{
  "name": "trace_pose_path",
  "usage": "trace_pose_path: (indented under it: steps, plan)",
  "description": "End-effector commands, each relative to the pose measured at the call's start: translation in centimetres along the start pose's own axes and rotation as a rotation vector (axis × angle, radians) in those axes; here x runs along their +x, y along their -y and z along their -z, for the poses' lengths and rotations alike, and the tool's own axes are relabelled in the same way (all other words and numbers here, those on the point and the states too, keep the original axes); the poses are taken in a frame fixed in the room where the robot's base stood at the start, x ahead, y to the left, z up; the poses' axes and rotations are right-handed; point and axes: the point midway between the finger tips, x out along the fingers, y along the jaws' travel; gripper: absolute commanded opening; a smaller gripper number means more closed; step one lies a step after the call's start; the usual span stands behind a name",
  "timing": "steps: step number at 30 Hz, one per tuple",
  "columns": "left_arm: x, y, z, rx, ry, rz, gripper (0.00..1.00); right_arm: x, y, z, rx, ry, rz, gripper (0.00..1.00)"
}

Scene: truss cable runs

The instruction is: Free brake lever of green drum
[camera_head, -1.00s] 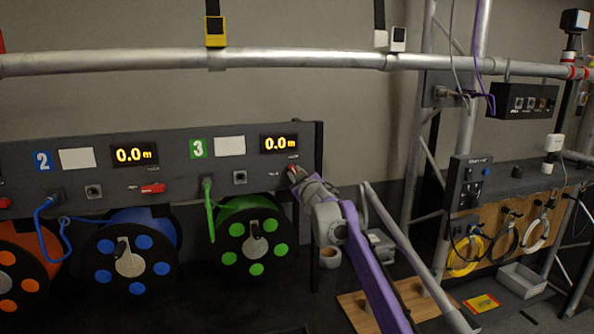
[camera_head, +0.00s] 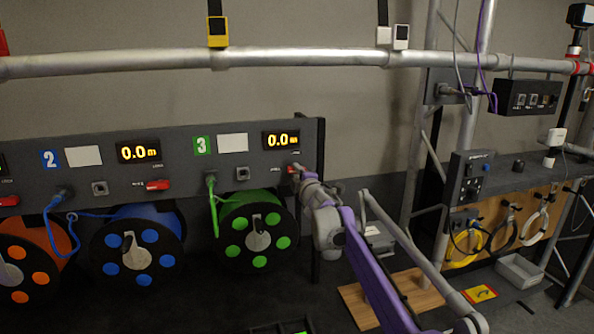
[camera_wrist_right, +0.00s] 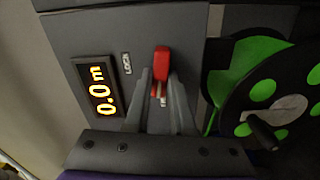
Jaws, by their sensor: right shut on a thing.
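The green drum (camera_head: 248,242) hangs under the grey panel (camera_head: 180,160) at the section marked 3. It also shows at the right of the right wrist view (camera_wrist_right: 262,88). Its red brake lever (camera_wrist_right: 161,64) stands out from the panel beside the 0.0 m display. In the head view only a small red bit of the lever (camera_head: 291,169) shows by the fingertips. My right gripper (camera_wrist_right: 160,88) is shut on the lever, a finger on each side of its lower part. My left gripper is not in view.
A blue drum (camera_head: 138,248) and an orange drum (camera_head: 20,265) hang to the left. A red lever (camera_head: 158,185) sits above the blue drum. A truss pipe (camera_head: 300,57) crosses above the panel. A wooden board (camera_head: 358,306) lies below my right arm.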

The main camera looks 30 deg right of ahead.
Motion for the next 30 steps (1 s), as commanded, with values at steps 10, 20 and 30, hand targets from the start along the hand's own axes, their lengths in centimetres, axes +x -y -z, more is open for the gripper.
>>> trace_pose_path:
  steps: [10, 20, 30]
  plan:
    - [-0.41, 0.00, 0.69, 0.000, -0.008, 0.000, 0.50, 0.02, 0.04, -0.01, -0.135, 0.000, -0.001, 0.00]
    - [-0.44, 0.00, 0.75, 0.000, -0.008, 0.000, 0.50, 0.01, 0.12, -0.03, -0.160, 0.000, 0.000, 0.00]
    - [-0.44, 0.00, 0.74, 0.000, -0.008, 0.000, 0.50, 0.01, 0.13, -0.03, -0.159, 0.000, 0.000, 0.44]
